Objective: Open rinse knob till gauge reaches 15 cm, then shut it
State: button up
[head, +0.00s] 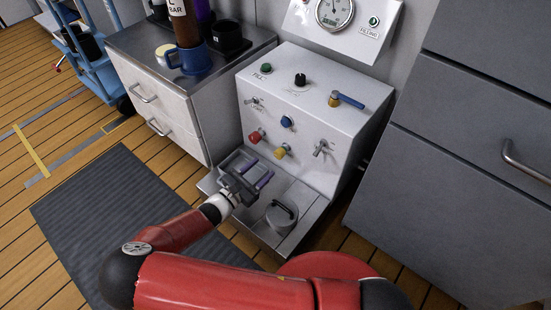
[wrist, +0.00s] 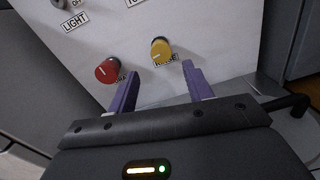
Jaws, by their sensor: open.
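The yellow knob (head: 281,152) sits low on the front of the white panel (head: 335,120). In the wrist view its label under the yellow knob (wrist: 161,51) is partly hidden but ends in "SE", which fits rinse. A round gauge (head: 334,13) is on the upper panel; its needle points roughly upward, but the numbers are too small to read. My gripper (head: 257,173) is open and empty, just in front of the panel's lower part. In the wrist view the purple fingers of my gripper (wrist: 160,72) point at the panel below the yellow knob, apart from it.
A red knob (head: 256,135) sits left of the yellow one, and a blue knob (head: 287,121) above. A metal tap (head: 321,147) is to the right. A lidded metal pot (head: 281,217) stands on the tray below. A filling lamp (head: 373,21) is beside the gauge.

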aim_at(277, 156)
jog(key=b+x, duration=0.1)
jog(key=x, duration=0.6)
jog(key=shift+w+d, duration=0.1)
jog(key=shift+d, duration=0.05)
jog(key=shift+c, duration=0.2)
jog(key=c, duration=0.9)
